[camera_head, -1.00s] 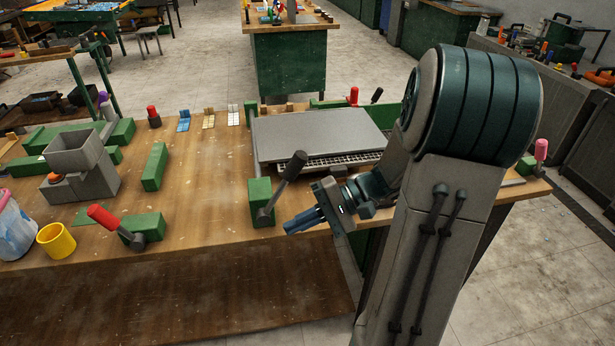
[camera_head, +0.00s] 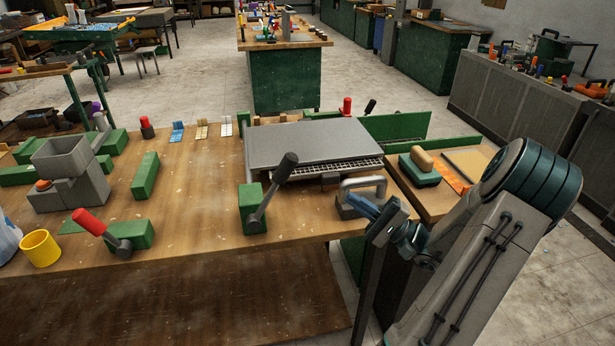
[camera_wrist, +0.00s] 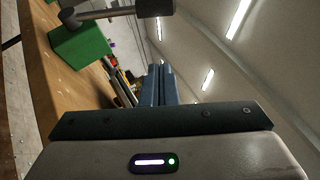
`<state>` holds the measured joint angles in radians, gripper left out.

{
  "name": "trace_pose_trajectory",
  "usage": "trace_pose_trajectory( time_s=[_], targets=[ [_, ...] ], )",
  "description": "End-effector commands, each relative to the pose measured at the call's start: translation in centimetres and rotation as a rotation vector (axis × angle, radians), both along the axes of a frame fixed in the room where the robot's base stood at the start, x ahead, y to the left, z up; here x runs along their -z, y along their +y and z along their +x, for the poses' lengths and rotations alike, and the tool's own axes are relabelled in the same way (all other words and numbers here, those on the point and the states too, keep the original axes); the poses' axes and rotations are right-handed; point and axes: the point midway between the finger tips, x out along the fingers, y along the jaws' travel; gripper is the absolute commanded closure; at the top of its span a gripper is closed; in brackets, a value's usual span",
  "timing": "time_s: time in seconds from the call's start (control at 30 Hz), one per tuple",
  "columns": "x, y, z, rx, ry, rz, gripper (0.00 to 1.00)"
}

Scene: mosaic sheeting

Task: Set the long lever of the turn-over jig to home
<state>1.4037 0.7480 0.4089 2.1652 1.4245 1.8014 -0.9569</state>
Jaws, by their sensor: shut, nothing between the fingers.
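The long lever (camera_head: 271,197) has a grey shaft and a thick black grip. It is mounted on a green block (camera_head: 252,207) at the front left of the turn-over jig's grey plate (camera_head: 310,143), and leans up and to the right. My gripper (camera_head: 362,206) has blue fingers, shut and empty. It is to the right of the lever, apart from it, near the bench's front edge. In the wrist view the lever's grip (camera_wrist: 153,7) and green block (camera_wrist: 80,45) show at upper left, beyond the shut fingers (camera_wrist: 158,85).
A grey-handled block (camera_head: 362,182) stands close behind my fingers. A red-gripped lever (camera_head: 97,228) on another green block and a yellow cup (camera_head: 40,248) are at the left. A green float with a tan handle (camera_head: 420,168) lies at the right. Bare wood lies between the two levers.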

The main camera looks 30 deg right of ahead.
Motion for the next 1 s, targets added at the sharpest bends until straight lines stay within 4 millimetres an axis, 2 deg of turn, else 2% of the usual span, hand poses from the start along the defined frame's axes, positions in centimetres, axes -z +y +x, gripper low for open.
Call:
trace_pose_trajectory(
  time_s=[0.17,0.33,0.73,1.0],
  targets=[
    [-0.1,0.2,0.1,-0.003,0.001,-0.001,1.0],
    [-0.9,1.2,1.3,-0.007,0.003,-0.002,1.0],
    [-4.6,6.1,6.9,-0.01,0.002,-0.002,1.0],
    [-6.1,9.1,6.9,-0.007,0.003,-0.001,1.0]
  ],
)
